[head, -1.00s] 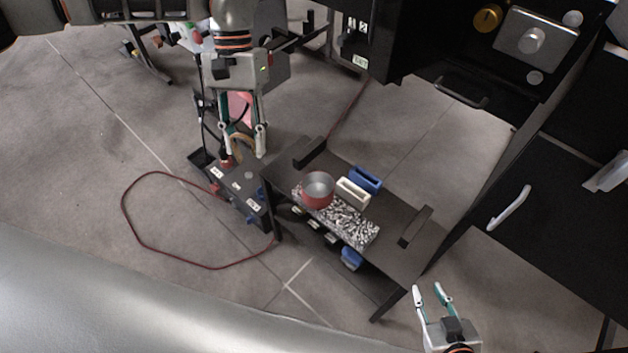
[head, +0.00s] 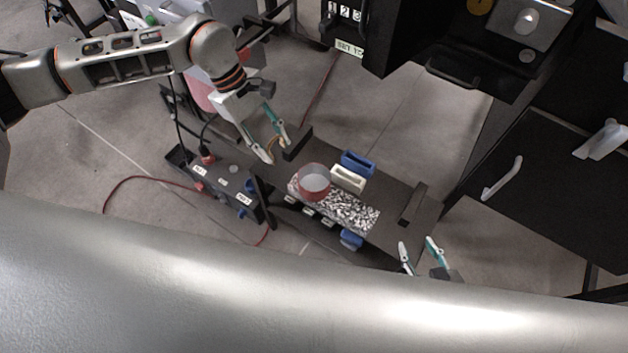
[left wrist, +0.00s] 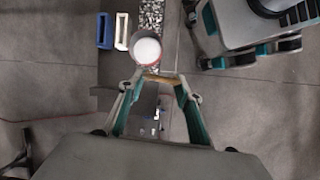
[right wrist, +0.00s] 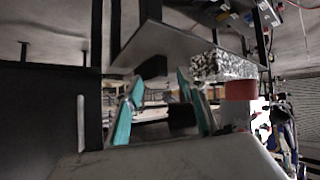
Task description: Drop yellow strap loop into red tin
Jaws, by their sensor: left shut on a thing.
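The red tin (head: 314,183) stands upright on a speckled block on the dark bench, left of its middle. It also shows in the left wrist view (left wrist: 146,49), just beyond the fingertips, and in the right wrist view (right wrist: 241,90). My left gripper (head: 277,147) is shut on the yellow strap loop (head: 273,141), near the bench's left end handle, left of and apart from the tin. The loop spans the fingertips in the left wrist view (left wrist: 160,79). My right gripper (head: 420,250) is open and empty near the bench's right end.
A white holder (head: 348,178) and a blue holder (head: 358,163) stand behind the tin. The speckled block (head: 345,208) extends right of it. Upright handles (head: 297,143) (head: 413,204) rise at the bench ends. A dark box with a red cable (head: 220,185) lies at left.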

